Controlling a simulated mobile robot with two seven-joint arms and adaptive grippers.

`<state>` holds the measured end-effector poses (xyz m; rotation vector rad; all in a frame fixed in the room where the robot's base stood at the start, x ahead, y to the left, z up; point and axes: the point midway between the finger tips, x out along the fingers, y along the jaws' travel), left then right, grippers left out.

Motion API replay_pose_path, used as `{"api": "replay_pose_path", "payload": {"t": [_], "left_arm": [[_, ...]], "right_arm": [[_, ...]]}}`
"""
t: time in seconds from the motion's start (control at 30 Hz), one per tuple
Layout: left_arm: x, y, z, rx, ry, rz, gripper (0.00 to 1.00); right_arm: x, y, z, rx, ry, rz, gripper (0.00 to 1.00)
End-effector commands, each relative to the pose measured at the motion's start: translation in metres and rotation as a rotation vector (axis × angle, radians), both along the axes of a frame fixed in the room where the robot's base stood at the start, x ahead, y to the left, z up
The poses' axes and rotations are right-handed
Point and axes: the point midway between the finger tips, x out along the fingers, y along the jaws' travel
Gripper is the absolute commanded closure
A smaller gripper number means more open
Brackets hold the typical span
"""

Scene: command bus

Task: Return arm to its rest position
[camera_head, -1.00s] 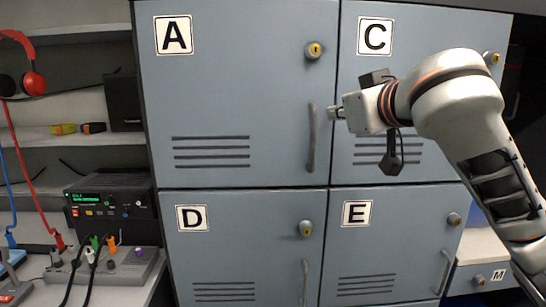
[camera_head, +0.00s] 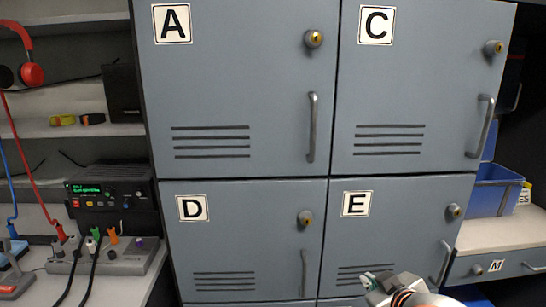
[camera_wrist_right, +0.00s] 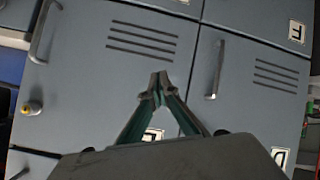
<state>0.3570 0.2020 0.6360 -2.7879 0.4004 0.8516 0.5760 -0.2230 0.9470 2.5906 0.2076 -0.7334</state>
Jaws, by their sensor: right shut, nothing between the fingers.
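My right gripper (camera_head: 372,280) shows at the bottom of the head view, low in front of the locker door marked E (camera_head: 400,230). Its fingers are shut and hold nothing. In the right wrist view the two dark green fingers (camera_wrist_right: 160,88) meet at their tips, with grey locker doors behind them. Most of the right arm is below the head view's lower edge. My left gripper is in neither view.
Grey locker doors A (camera_head: 240,90), C (camera_head: 420,100) and D (camera_head: 240,235) are closed, with protruding handles and locks. A shelf with a radio unit (camera_head: 110,195) and cables stands left. A blue bin (camera_head: 490,195) sits on the right counter.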

Motion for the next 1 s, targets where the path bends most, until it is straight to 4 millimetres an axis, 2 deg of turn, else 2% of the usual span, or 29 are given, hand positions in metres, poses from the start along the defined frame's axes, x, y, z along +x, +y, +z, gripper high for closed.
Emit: {"api": "replay_pose_path", "payload": {"t": [0.03, 0.1, 0.3, 0.5, 0.77, 0.8, 1.0], "left_arm": [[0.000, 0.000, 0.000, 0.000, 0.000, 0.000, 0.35], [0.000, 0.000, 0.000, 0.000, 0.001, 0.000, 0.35], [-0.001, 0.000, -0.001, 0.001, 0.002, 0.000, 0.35], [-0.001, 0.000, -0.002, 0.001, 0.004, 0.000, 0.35], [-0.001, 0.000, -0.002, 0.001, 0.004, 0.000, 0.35], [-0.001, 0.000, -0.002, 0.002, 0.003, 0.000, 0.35], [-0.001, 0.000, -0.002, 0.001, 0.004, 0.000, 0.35]], "right_arm": [[-0.016, -0.009, -0.024, -0.023, 0.035, -0.015, 1.00], [-0.037, -0.024, -0.049, -0.067, 0.071, -0.033, 1.00], [-0.107, -0.069, -0.114, -0.213, 0.195, -0.077, 1.00], [-0.172, -0.107, -0.152, -0.349, 0.305, -0.097, 1.00], [-0.242, -0.145, -0.177, -0.498, 0.429, -0.102, 1.00], [-0.234, -0.135, -0.185, -0.466, 0.406, -0.086, 1.00], [-0.217, -0.094, -0.223, -0.318, 0.331, -0.027, 1.00]]}}
